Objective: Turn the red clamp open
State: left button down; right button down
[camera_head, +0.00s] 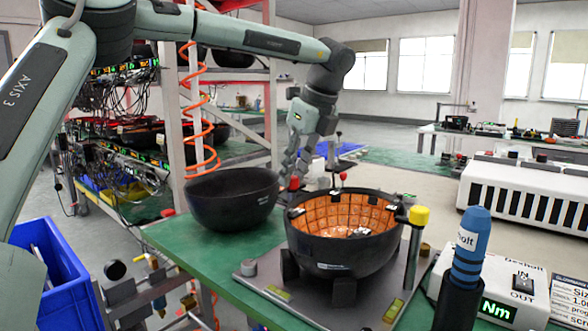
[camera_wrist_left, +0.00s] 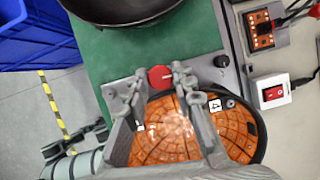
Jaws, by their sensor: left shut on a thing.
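The red clamp (camera_head: 294,184) is a round red knob on the left rim side of a black bowl fixture (camera_head: 345,262) lined with orange tiles. In the left wrist view the red clamp (camera_wrist_left: 160,77) shows a pale line on its top and sits between the two fingertips. My left gripper (camera_head: 296,168) reaches down to it from behind. In the wrist view my left gripper (camera_wrist_left: 158,80) is closed around the knob, one finger on each side. The fingers hide part of the bowl. My right gripper is not in view.
An empty black bowl (camera_head: 232,203) stands on the green bench (camera_head: 190,240) left of the fixture. A yellow-capped post (camera_head: 418,216) stands at the fixture's right. A blue torque tool (camera_head: 470,245) stands front right beside a white box (camera_head: 520,290). A blue bin (camera_head: 65,290) is at lower left.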

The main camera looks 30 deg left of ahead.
pick_arm(q)
jog(key=c, duration=1.3)
grip_release()
jog(key=shift+o, duration=0.2)
jog(key=shift+d+r, duration=0.1)
jog(key=v, duration=1.1)
jog(key=shift+r, duration=0.35)
jog(key=shift+s+d+f, duration=0.1)
